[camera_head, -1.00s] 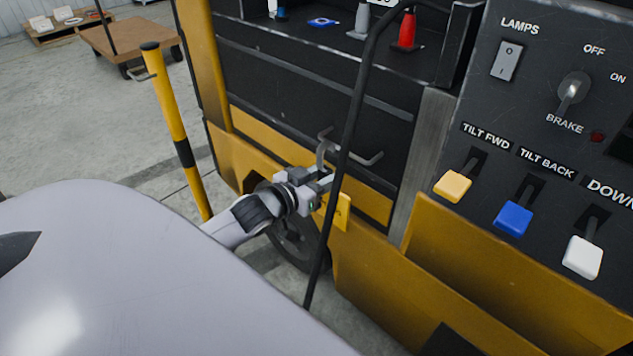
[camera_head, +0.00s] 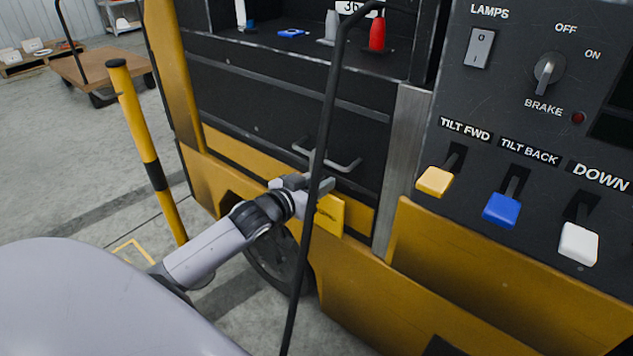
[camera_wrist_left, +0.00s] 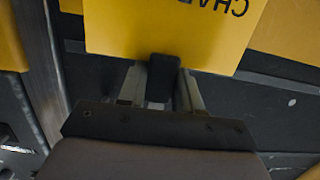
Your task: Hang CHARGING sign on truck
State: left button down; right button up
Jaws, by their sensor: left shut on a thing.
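The yellow CHARGING sign (camera_head: 329,214) hangs from my left gripper (camera_head: 322,184), in front of the truck's yellow lower side. In the left wrist view the sign (camera_wrist_left: 165,30) shows upside-down black letters, partly cut off by the frame. There my left gripper (camera_wrist_left: 162,88) is shut on a black piece at the sign's edge. The truck (camera_head: 300,105) has a dark side panel with a grey bar handle (camera_head: 345,167) just above and behind the gripper. A black post crosses in front of the gripper and hides part of it. My right gripper is out of view.
The black post (camera_head: 327,130) stands upright close to the gripper. A control panel (camera_head: 545,110) with a brake knob and tilt levers is at the right. A yellow-black bollard (camera_head: 140,135) stands left. A flat cart (camera_head: 95,65) is farther back.

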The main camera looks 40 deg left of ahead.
pick_arm(q)
jog(key=shift+f, duration=0.3)
jog(key=c, duration=0.7)
grip_release()
jog(key=shift+s, duration=0.1)
